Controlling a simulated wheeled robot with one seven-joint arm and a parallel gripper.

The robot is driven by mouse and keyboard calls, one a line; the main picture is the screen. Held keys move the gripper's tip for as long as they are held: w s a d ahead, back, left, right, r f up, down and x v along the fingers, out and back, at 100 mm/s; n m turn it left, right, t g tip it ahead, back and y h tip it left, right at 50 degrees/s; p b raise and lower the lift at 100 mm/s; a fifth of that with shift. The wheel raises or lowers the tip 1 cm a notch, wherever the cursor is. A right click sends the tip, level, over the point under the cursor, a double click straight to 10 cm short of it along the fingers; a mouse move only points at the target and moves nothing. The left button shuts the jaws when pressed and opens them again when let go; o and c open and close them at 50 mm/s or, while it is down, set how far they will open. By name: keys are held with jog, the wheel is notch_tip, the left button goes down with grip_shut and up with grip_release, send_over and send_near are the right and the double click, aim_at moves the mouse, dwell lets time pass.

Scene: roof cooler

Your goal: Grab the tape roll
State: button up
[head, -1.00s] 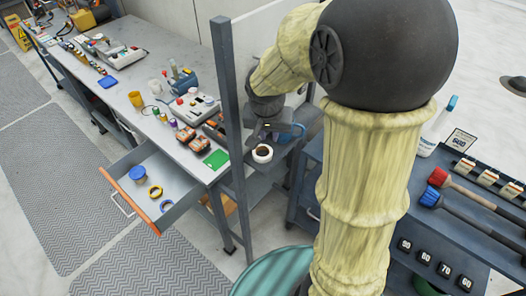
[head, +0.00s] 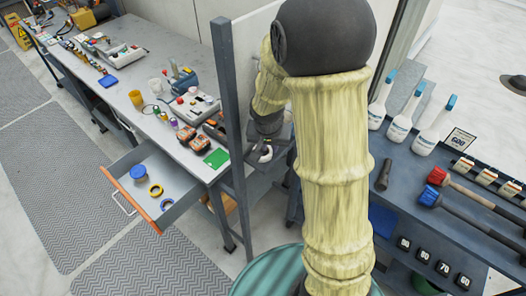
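A white tape roll (head: 265,156) shows beside the dark post, just right of the workbench end. It is small and partly covered by the end of my arm. My gripper (head: 262,146) is right at the roll, but its fingers are dark, small and mostly hidden. I cannot tell whether they are open or closed on the roll. Other rolls lie in the open drawer (head: 118,184): a yellow ring (head: 156,191), a blue ring (head: 165,205) and a larger blue roll (head: 138,172).
The dark upright post (head: 232,110) stands close left of my gripper. The workbench (head: 150,65) holds tools and a green card (head: 217,157). A teal round top (head: 270,272) is in front.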

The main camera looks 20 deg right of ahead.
aim_at(270, 151)
jog(key=shift+x, duration=1.6)
jog(key=shift+c, duration=0.3)
grip_shut()
